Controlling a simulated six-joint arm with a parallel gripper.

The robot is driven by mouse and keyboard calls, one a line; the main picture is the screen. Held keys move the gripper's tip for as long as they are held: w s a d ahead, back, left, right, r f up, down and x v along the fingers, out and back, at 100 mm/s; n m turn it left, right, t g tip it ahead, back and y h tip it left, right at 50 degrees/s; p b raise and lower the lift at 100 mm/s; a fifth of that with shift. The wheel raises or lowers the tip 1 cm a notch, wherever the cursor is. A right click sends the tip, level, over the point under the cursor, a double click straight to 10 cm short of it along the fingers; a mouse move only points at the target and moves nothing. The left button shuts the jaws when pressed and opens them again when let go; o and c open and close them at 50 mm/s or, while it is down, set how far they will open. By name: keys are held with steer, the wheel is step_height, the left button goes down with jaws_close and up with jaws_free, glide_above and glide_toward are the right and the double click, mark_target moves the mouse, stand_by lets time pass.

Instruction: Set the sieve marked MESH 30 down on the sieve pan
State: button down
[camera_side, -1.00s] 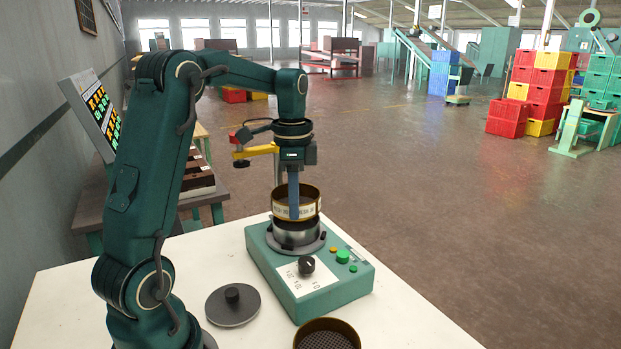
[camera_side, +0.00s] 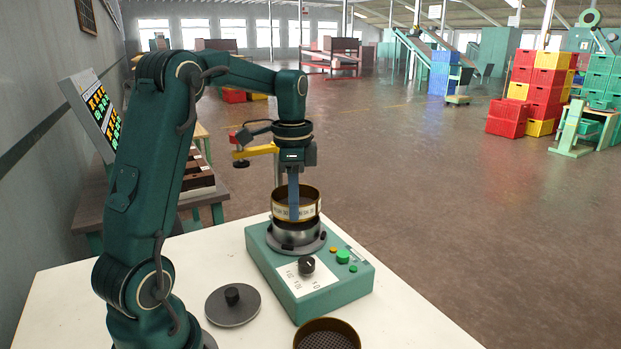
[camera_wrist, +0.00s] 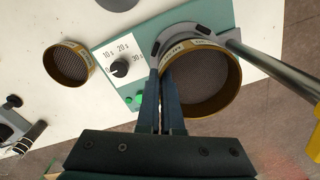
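A brass sieve (camera_side: 308,210) with a pale label stands upright over the silver sieve pan (camera_side: 297,236) on the green shaker base. My gripper (camera_side: 293,208) points straight down, with one finger against the outside of the sieve's wall. In the wrist view, the two fingers (camera_wrist: 161,88) are close together with the rim of the sieve (camera_wrist: 212,103) between them. The sieve looks level and centred over the pan. I cannot tell whether its bottom touches the pan.
A second brass sieve (camera_side: 345,326) stands on the white table (camera_side: 100,285), also seen in the wrist view (camera_wrist: 67,77). A dark round lid with a knob (camera_side: 233,306) lies left of the shaker base (camera_side: 325,298). A metal post (camera_wrist: 270,67) stands close beside the held sieve.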

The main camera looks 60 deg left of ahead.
steer(key=shift+f, duration=1.05)
steer(key=c, duration=1)
jaws_free()
steer(key=shift+r, duration=0.1)
steer(key=shift+r, duration=2.45)
